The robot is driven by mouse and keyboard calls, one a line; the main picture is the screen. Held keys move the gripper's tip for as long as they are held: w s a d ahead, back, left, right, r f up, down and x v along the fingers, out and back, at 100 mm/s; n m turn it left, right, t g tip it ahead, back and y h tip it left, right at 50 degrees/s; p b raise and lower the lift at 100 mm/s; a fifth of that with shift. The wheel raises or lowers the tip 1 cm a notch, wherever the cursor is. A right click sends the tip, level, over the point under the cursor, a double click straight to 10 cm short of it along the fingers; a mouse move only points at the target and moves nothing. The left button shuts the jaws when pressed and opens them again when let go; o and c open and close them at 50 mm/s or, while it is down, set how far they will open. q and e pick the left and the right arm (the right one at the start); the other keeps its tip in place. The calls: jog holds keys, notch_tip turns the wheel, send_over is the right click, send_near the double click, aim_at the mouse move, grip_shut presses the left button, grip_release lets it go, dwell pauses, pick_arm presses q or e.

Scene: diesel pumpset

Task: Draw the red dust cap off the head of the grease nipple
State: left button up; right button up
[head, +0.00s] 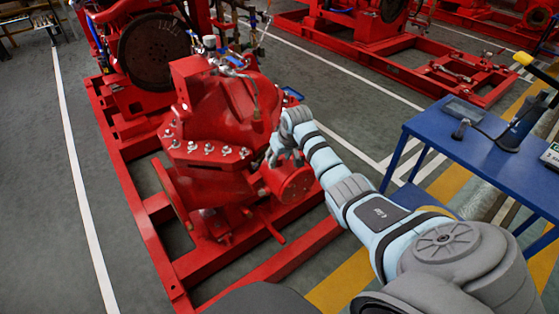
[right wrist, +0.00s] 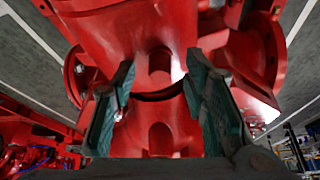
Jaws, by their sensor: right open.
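My right gripper (head: 282,155) is beside the near right side of the red pump (head: 222,110) in the head view, above its round flange. In the right wrist view the two fingers of my right gripper (right wrist: 160,75) stand wide apart, with red pump casting behind the gap and nothing held between them. I cannot make out the red dust cap or the grease nipple for certain in either view; red on red hides small parts. My left gripper is not in view.
The pump stands on a red base frame (head: 167,258) on the grey floor. A blue table (head: 480,150) with tools stands at the right. Red castings and flanges crowd close around the right gripper. Other red pumpsets stand at the back.

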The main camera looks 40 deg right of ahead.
aim_at(280, 160)
grip_shut()
jog(key=shift+r, duration=0.1)
dwell(0.3)
jog(key=shift+r+p, duration=1.6)
jog(key=shift+p, duration=0.8)
notch_tip(280, 160, up, 5)
jog(key=p, duration=0.6)
